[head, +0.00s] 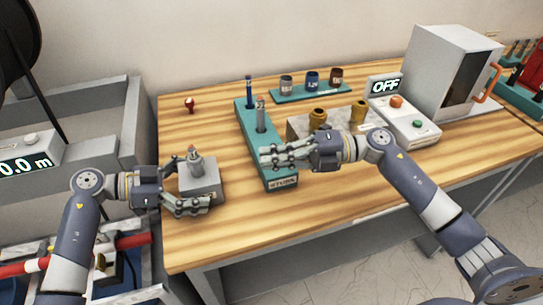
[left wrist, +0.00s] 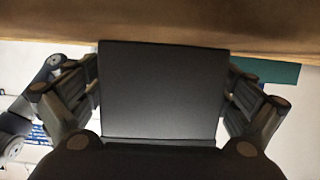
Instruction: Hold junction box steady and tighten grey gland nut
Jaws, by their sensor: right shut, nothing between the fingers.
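The junction box (head: 203,184) is a grey block near the table's left front edge. A grey gland with its nut (head: 195,163) stands upright on its top. My left gripper (head: 185,190) has its fingers on either side of the box. In the left wrist view the box (left wrist: 163,90) is a dark face filling the gap between the fingers (left wrist: 160,95), which appear to press its sides. My right gripper (head: 268,155) is shut and empty, over the teal rack to the right of the box, apart from the nut.
The teal rack (head: 284,182) holds upright pieces, one blue (head: 249,92). Behind the right gripper is a grey block (head: 298,128) with brass parts. A unit reading OFF (head: 410,120) and a grey cabinet (head: 440,70) stand right. A small red item (head: 189,104) lies back left. Table front is clear.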

